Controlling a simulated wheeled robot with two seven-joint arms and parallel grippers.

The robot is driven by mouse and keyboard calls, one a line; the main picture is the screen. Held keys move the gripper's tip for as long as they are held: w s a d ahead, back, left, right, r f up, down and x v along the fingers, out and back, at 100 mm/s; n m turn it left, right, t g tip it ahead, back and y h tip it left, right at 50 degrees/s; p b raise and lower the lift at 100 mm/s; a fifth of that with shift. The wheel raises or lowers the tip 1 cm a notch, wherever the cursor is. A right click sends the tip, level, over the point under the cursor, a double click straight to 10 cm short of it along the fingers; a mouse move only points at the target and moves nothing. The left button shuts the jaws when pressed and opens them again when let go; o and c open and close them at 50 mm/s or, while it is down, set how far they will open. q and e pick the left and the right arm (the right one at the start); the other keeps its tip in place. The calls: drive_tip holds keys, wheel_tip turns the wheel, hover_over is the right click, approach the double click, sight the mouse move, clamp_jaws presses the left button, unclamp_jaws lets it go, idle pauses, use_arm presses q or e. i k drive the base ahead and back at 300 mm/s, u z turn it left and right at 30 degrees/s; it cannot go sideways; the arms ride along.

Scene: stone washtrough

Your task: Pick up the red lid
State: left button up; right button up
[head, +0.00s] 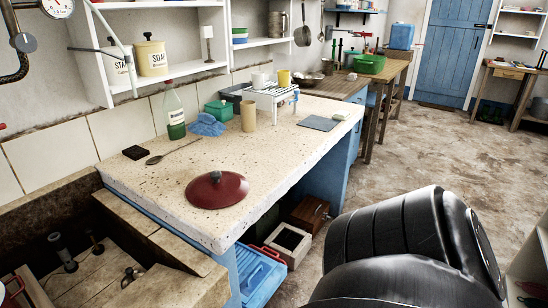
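The red lid (217,190) is round and dark red with a small dark knob on top. It lies flat, knob up, on the pale speckled stone counter (160,184), close to the front edge. Nothing touches it. A black arm part of mine fills the lower right of the head view, well to the right of the lid and in front of the counter. Neither of my grippers shows, so their fingers cannot be seen.
A spoon (173,152), a dark block (135,152), a green bottle (174,112), a blue cloth (206,125) and a tan cup (248,115) stand or lie behind the lid. The stone trough (95,270) is at lower left. The counter right of the lid is clear.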

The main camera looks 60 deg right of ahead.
sight(216, 190)
drive_tip(key=u, duration=2.65)
drive_tip(key=k, duration=2)
drive_tip(key=z, duration=0.35)
